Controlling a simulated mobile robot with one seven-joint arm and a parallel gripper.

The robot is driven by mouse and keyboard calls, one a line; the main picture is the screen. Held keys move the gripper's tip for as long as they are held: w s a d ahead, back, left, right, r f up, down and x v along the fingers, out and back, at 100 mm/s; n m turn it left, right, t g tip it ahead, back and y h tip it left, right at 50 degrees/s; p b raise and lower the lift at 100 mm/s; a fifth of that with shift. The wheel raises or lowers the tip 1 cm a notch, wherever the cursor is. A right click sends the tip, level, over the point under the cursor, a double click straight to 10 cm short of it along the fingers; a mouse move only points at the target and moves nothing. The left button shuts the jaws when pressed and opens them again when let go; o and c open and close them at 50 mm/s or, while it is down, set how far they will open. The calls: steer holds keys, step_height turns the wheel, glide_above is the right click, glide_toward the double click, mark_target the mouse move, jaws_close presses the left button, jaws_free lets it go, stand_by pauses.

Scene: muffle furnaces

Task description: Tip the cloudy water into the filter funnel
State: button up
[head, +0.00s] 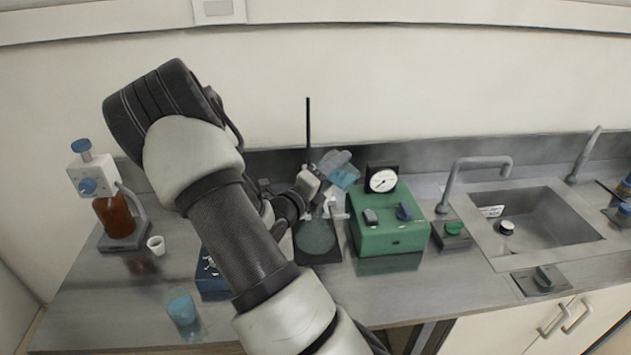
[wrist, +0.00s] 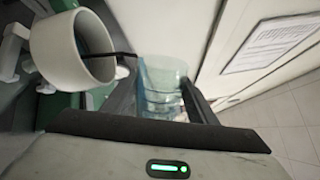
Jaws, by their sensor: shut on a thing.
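My gripper (wrist: 160,90) is shut on a clear beaker (wrist: 163,84) with pale blue-green contents, held between its two fingers in the wrist view. In the head view the beaker (head: 344,172) is tilted, in the air above the worktop, beside a black upright rod. A white round open vessel (wrist: 52,50), seemingly the filter funnel, shows at the upper left of the wrist view, beside the fingers. A thin dark line crosses its mouth. In the head view white parts (head: 335,207) show just below my gripper, partly hidden. I cannot see any liquid flowing.
A black stand base (head: 328,257) lies below the beaker, with a green box with gauge (head: 390,232) on its right. A sink (head: 545,228) is further right. At left stand a brown bottle dispenser (head: 115,217), a small white cup (head: 156,245) and a blue-filled beaker (head: 182,308).

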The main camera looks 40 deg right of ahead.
stand_by(0.4)
steer(key=shift+w+f+n, duration=0.15)
steer(key=shift+n, duration=0.25)
steer(key=shift+w+f+n, duration=0.1)
steer(key=shift+f+n, duration=0.05)
steer(key=shift+n, duration=0.25)
steer(key=shift+w, duration=0.1)
stand_by(0.4)
steer(key=shift+w+a+n, duration=0.1)
steer(key=shift+n, duration=0.4)
steer(key=shift+w+n, duration=0.15)
steer(key=shift+n, duration=0.25)
